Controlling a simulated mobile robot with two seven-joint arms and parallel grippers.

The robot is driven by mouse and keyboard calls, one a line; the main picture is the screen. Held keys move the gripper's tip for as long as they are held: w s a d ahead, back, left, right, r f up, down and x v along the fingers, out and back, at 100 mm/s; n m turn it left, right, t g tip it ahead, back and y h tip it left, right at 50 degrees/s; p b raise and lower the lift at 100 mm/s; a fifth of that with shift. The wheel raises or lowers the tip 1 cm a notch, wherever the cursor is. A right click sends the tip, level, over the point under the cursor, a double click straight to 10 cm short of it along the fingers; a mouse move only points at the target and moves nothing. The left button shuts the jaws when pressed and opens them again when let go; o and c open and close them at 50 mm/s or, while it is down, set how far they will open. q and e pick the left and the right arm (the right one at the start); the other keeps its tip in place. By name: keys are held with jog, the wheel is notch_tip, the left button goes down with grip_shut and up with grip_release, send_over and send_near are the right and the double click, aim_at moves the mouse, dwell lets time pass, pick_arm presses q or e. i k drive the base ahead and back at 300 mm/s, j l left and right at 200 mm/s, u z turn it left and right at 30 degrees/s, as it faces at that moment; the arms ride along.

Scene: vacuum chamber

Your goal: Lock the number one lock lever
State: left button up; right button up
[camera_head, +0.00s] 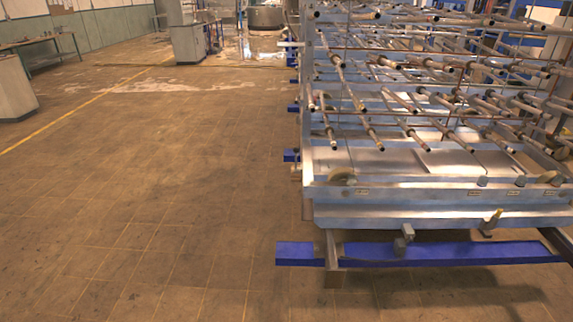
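A large metal rack (440,198) with many tubes fills the right half of the view. A small metal bracket or lever (404,239) sits below its front edge, above a blue beam. A second small part with a yellowish upper end (491,222) stands upright farther right on the same edge. Small labels run along the front rail, too small to read, so I cannot tell which part is the number one lock lever or whether it is locked. Neither of my grippers is in view.
The blue beam (450,254) crosses low in front of the rack, and its left end juts past the rack. The tiled floor (150,200) on the left is open. A table (45,43) and grey cabinets (188,44) stand farther back.

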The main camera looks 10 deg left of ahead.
aim_at(296, 149)
jog(key=j, duration=0.85)
jog(key=k+j+z, duration=0.15)
jog(key=j, duration=0.65)
jog(key=i+j, duration=0.1)
jog(key=i, duration=0.45)
jog(key=i+j+z, duration=0.1)
jog(key=i, duration=0.45)
jog(key=i+j, duration=0.15)
jog(key=i, duration=0.35)
jog(key=i+j+z, duration=0.1)
jog(key=i, duration=0.45)
jog(key=i+j, duration=0.2)
jog(key=i, duration=0.35)
